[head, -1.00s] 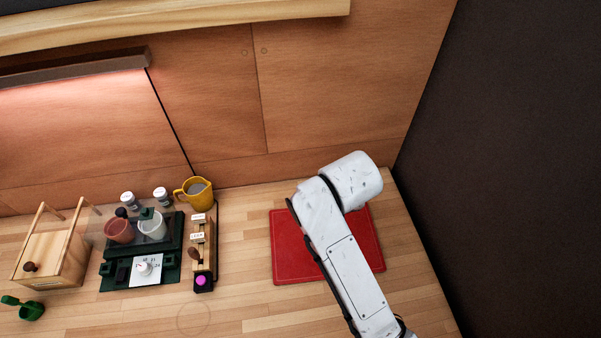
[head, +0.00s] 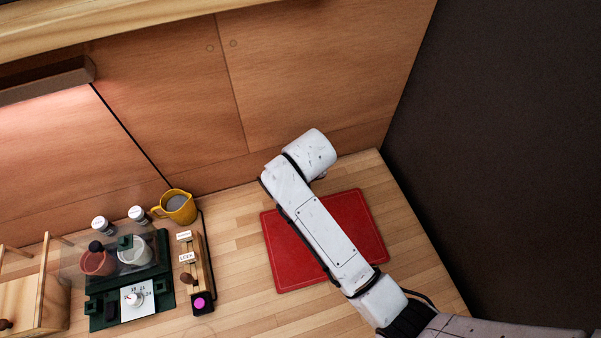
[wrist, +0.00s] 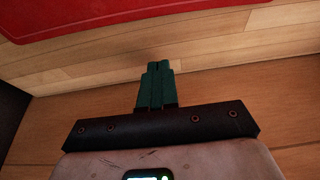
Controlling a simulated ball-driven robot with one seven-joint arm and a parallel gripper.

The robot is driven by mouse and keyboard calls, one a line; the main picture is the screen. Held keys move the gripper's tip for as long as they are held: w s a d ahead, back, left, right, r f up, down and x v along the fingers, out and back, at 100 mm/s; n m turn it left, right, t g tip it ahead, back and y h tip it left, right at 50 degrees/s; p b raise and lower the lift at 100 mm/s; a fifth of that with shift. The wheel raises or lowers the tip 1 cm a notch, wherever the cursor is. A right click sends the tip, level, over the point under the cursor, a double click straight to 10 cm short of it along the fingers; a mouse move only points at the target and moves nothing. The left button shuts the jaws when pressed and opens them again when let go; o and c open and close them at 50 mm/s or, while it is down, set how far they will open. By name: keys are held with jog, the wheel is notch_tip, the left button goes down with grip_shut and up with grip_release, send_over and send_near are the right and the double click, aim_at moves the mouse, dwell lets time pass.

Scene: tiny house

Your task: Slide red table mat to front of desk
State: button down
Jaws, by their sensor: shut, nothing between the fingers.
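The red table mat (head: 355,220) lies flat on the wooden desk at the right end. My arm crosses above it and hides its middle in the head view. In the wrist view the mat's edge (wrist: 90,18) runs along the top left. My gripper (wrist: 158,66) shows there with its green fingers together and nothing between them. The fingertips are over a strip of bare desk between the mat's edge and the wooden back wall. Whether they touch the desk is unclear. In the head view the gripper is hidden behind my arm.
A yellow jug (head: 177,206), a dark green tray stand (head: 165,290) with cups, and a narrow wooden holder (head: 195,270) stand left of the mat. A wooden box (head: 22,300) is further left. A dark wall (head: 500,150) closes the right side. Bare desk lies around the mat.

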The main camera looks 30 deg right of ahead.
jog(key=shift+x, duration=0.8)
jog(key=shift+s+a+f, duration=0.1)
jog(key=shift+s, duration=0.2)
jog(key=shift+s+a+p, duration=0.15)
jog(key=shift+s+p, duration=0.15)
jog(key=shift+s, duration=0.55)
jog(key=shift+s+a+p, duration=0.15)
jog(key=shift+s+p, duration=0.15)
jog(key=shift+s, duration=0.5)
